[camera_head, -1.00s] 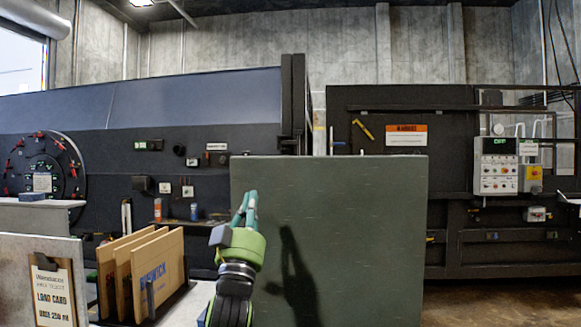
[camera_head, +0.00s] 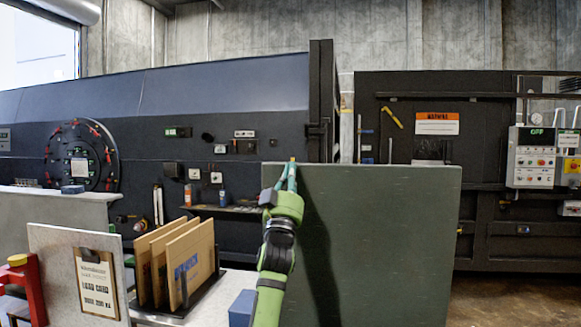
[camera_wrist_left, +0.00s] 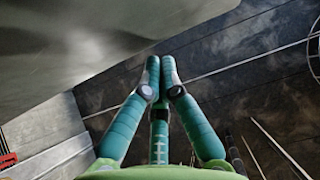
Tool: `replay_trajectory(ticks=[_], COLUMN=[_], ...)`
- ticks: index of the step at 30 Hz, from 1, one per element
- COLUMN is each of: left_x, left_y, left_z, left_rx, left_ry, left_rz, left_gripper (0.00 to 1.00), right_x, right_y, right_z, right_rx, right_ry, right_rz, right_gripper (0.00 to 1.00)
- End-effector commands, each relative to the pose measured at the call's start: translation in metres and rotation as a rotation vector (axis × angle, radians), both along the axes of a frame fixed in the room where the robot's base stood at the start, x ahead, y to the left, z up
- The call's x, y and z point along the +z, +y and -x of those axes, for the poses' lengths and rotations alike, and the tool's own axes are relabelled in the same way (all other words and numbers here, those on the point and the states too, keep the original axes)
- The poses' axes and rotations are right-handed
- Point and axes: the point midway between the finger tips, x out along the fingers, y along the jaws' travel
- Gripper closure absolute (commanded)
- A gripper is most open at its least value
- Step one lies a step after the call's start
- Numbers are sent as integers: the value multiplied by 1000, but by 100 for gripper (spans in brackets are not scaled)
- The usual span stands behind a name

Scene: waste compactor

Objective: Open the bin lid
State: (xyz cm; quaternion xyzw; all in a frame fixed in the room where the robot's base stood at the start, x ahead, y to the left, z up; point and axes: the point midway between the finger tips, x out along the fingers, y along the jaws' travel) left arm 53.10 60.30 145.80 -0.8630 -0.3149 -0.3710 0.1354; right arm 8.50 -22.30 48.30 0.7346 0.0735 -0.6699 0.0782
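The bin lid appears to be the large upright dark green panel (camera_head: 390,240) in the middle of the head view. My left gripper (camera_head: 288,172) is at the panel's upper left corner, its fingertips level with the top edge. In the left wrist view its teal fingers (camera_wrist_left: 160,62) are drawn together at the tips, with nothing visible between them. A smooth grey-green surface (camera_wrist_left: 70,50), likely the panel, fills the upper left there, apart from the fingers. Whether the gripper touches the panel is unclear. My right gripper is not in view.
A rack holds brown cardboard sheets (camera_head: 190,262) to the left of my arm, near a load card clipboard (camera_head: 96,283). A blue block (camera_head: 242,307) lies close beside my forearm. A control box (camera_head: 530,160) is on the dark machine at right.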

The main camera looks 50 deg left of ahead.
Motion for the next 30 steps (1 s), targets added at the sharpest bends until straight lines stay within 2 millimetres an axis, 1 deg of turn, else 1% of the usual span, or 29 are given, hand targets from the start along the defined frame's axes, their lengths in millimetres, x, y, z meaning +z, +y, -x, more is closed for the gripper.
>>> replay_trajectory(ticks=[12, 16, 25, 29, 30], left_x=[0, 1, 4, 8, 10], left_y=[2, 8, 38, 51, 56], left_z=[-2, -8, -41, -60, -67], left_rx=[1, 2, 3, -1, -1], left_ry=[0, -1, 5, 37, 55], left_rz=[1, 2, 9, 34, 50], left_gripper=[100, 100, 100, 100, 100], right_x=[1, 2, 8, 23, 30], right_y=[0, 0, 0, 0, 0], right_z=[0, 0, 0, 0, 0], right_rx=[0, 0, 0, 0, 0], right_ry=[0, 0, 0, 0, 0], right_rz=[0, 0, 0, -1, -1], right_gripper=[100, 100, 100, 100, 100])
